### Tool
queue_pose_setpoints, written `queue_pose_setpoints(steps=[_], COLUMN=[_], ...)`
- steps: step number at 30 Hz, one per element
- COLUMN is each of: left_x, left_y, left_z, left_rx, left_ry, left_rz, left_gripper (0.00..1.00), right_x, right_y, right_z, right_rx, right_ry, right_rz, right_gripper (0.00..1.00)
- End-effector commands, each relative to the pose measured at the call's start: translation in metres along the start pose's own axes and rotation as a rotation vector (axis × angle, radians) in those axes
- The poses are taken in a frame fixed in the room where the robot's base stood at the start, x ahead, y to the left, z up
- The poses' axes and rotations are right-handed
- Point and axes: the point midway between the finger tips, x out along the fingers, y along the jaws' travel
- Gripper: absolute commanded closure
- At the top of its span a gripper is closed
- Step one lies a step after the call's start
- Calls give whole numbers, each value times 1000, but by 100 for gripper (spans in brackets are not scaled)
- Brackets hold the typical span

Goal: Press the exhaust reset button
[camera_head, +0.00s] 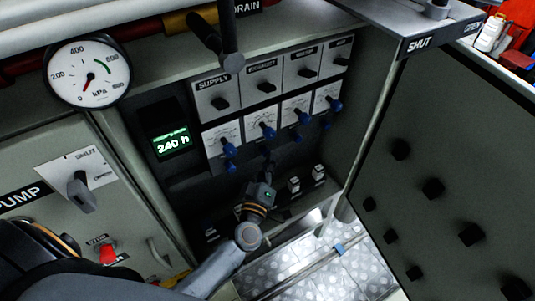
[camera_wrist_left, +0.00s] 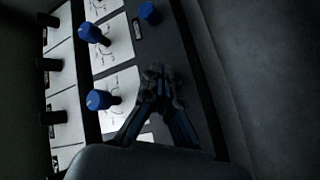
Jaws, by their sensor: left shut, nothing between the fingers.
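The control panel (camera_head: 283,85) has labelled columns, with SUPPLY at the left and EXHAUST second. The EXHAUST column has a black knob (camera_head: 267,87) above a blue knob (camera_head: 267,131). My left gripper (camera_head: 268,160) is shut and empty, with its fingertips at the panel just below that blue knob. The exhaust reset button cannot be made out there; the gripper seems to cover it. In the left wrist view the shut fingertips (camera_wrist_left: 158,76) point at the dark strip beside the blue knobs, and I cannot tell whether they touch. My right gripper is not in view.
Small blue buttons show under other columns, one at the left (camera_head: 230,166) and one at the right (camera_head: 326,124). A display (camera_head: 172,142) reads 240 h. A black handle (camera_head: 231,60) juts out above the panel. An open door (camera_head: 440,170) with black knobs stands at the right.

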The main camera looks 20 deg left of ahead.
Motion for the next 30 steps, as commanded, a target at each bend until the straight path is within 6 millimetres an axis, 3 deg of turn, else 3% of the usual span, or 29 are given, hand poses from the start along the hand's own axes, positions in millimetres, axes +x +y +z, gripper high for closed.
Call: queue_pose_setpoints(steps=[18, 30], left_x=[3, -10], left_y=[-2, 8], left_z=[-3, 6], left_rx=[1, 0], left_ry=[3, 0], left_rz=[0, 0], left_gripper=[100, 100], right_x=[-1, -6], right_y=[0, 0], right_z=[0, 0], right_rx=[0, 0], right_ry=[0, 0], right_rz=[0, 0], right_gripper=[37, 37])
